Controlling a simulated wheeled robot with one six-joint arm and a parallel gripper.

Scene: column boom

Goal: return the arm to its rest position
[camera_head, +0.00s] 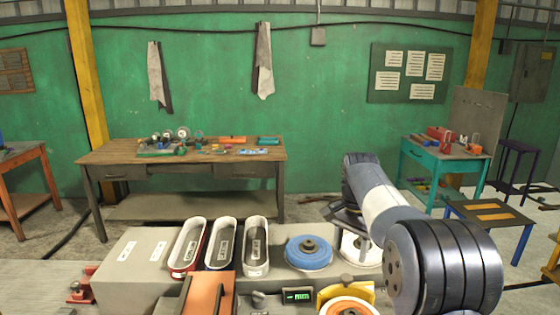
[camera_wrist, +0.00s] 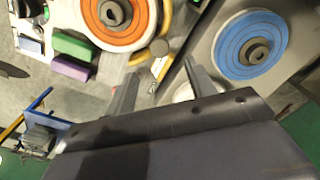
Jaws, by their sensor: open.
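My arm (camera_head: 385,205) reaches in from the lower right of the head view and bends over the near grey bench. My gripper (camera_wrist: 161,68) shows in the wrist view with its two fingers spread apart and nothing between them. In the head view the fingers are not clearly made out. Under the gripper lie an orange disc (camera_wrist: 137,30) on the left and a blue disc (camera_wrist: 225,57) on the right, both apart from the fingers. In the head view the blue disc (camera_head: 309,254) lies left of my arm and the orange disc (camera_head: 348,307) is at the bottom edge.
Three narrow bins (camera_head: 188,246) stand left of the blue disc on the grey bench (camera_head: 125,285). A small green display (camera_head: 297,295) sits near the front. A wooden workbench (camera_head: 130,153) and a teal table (camera_head: 418,165) stand farther back, with open floor between them.

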